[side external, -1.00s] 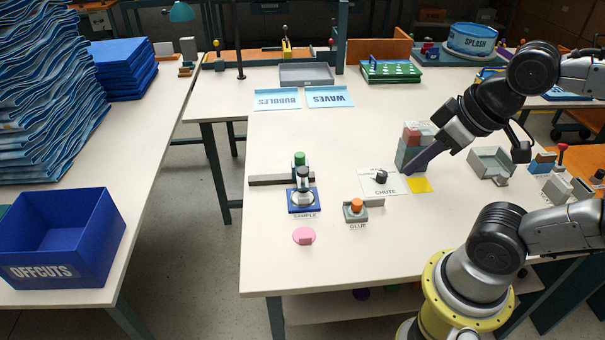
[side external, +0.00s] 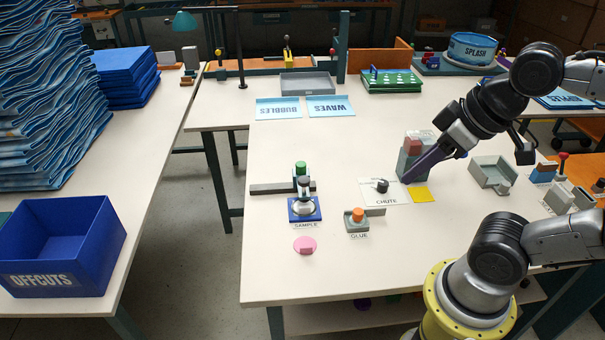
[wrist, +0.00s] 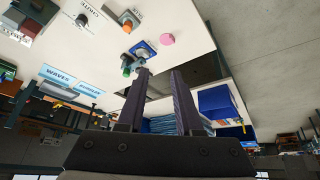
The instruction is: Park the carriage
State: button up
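What looks like the carriage is a small grey block with a green knob (side external: 301,168) at the right part of a dark rail (side external: 268,188). The green knob also shows in the wrist view (wrist: 127,71). My gripper (side external: 406,179) is well to the right, beside the CHUTE plate and in front of a grey and red stacked block. In the wrist view its two fingers (wrist: 162,74) are apart, with nothing between them.
The CHUTE plate (side external: 370,187) has a dark knob. The GLUE holder (side external: 355,224) with an orange top and a pink disc (side external: 305,245) lie nearer the front. A yellow square (side external: 420,195) and a grey open tray (side external: 492,173) are at the right.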

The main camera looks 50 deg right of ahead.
jog(key=o, duration=0.4)
jog(key=w+r, duration=0.2)
jog(key=r, duration=0.1)
jog(key=w+r, duration=0.1)
jog(key=shift+w+d+r, duration=0.1)
jog(key=shift+w+r, duration=0.15)
jog(key=shift+r, duration=0.1)
jog(key=shift+o, duration=0.3)
jog(key=w+r, duration=0.3)
jog(key=w, duration=0.2)
jog(key=shift+w+d+r+n, duration=0.15)
jog(key=shift+w+d+n, duration=0.15)
jog(key=shift+d+n, duration=0.1)
jog(key=m+g, duration=0.1)
jog(key=g, duration=0.5)
send_over(301, 164)
notch_tip(301, 164, down, 19)
notch_tip(301, 164, down, 13)
jog(key=shift+f, duration=0.15)
grip_shut()
